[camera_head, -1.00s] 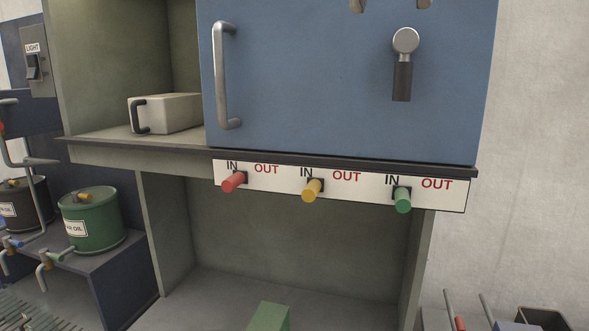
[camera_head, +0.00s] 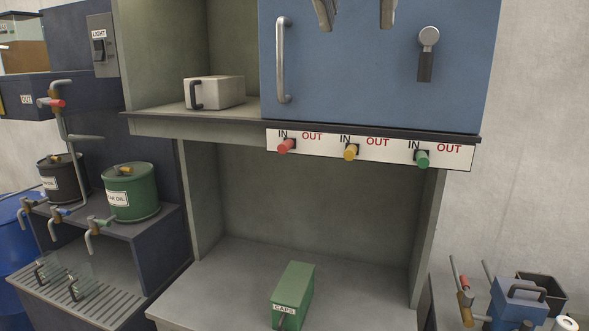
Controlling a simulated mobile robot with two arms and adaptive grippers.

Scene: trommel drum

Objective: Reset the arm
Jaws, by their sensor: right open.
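My right gripper (camera_head: 356,24) shows at the top edge of the head view. Only its two fingers are in the picture, pointing down and wide apart, with nothing between them. They appear in front of the blue door panel (camera_head: 350,75), between its long metal handle (camera_head: 282,60) and its round-headed latch lever (camera_head: 427,50). I cannot tell how far they are from the panel. The rest of the right arm is out of the picture. My left gripper is not in view.
Red (camera_head: 287,147), yellow (camera_head: 351,152) and green (camera_head: 422,158) knobs stick out below the panel. A pale handled box (camera_head: 214,92) sits on the left shelf. A green CAPS box (camera_head: 293,295) stands on the lower surface. Oil drums with taps are at left.

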